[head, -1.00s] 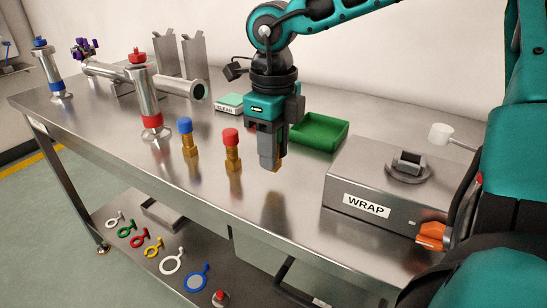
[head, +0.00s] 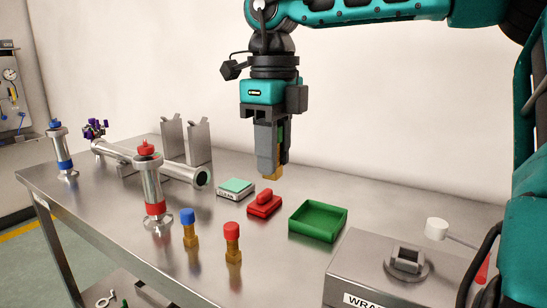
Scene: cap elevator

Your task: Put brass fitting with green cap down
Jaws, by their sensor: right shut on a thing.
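My right gripper (head: 271,160) points down above the steel table and is shut on the brass fitting with green cap (head: 273,174). Only the brass lower end shows below the fingers, with a sliver of green between them; the rest is hidden by the fingers. The fitting appears raised above the tabletop, above and behind the red block. A brass fitting with a blue cap (head: 188,228) and one with a red cap (head: 232,243) stand upright on the table in front. My left gripper is not in view.
A red block with a handle (head: 264,203), a green tray (head: 343,224) and a labelled pad (head: 236,186) lie on the steel table (head: 130,265). Metal pipework (head: 153,190) stands left. The WRAP box (head: 345,262) is at right. Bare tabletop lies between the fittings and tray.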

